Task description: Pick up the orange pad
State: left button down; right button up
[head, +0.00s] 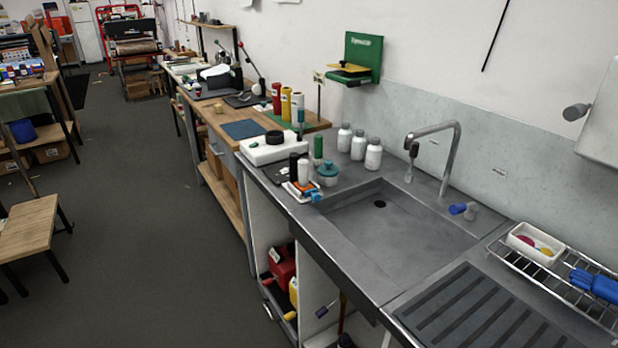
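A small orange thing (301,187) lies among bottles at the left end of the sink counter. It is partly hidden, and I cannot tell whether it is the orange pad. A flat yellow-orange piece (351,68) also shows on the green wall holder (363,52) above the counter. Neither of my grippers is in view.
The grey sink (400,235) has an empty basin under a tall faucet (455,150). White bottles (373,154) and a teal jar (328,174) stand by its far edge. A wire rack (570,290) holds a white tub (535,244) and blue gloves (598,285). Floor (150,230) at left is open.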

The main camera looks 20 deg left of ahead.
aim_at(303, 184)
jog(key=i+j, duration=0.1)
jog(key=i+u, duration=0.15)
jog(key=u, duration=0.35)
jog(key=i+u, duration=0.15)
jog(key=u, duration=0.3)
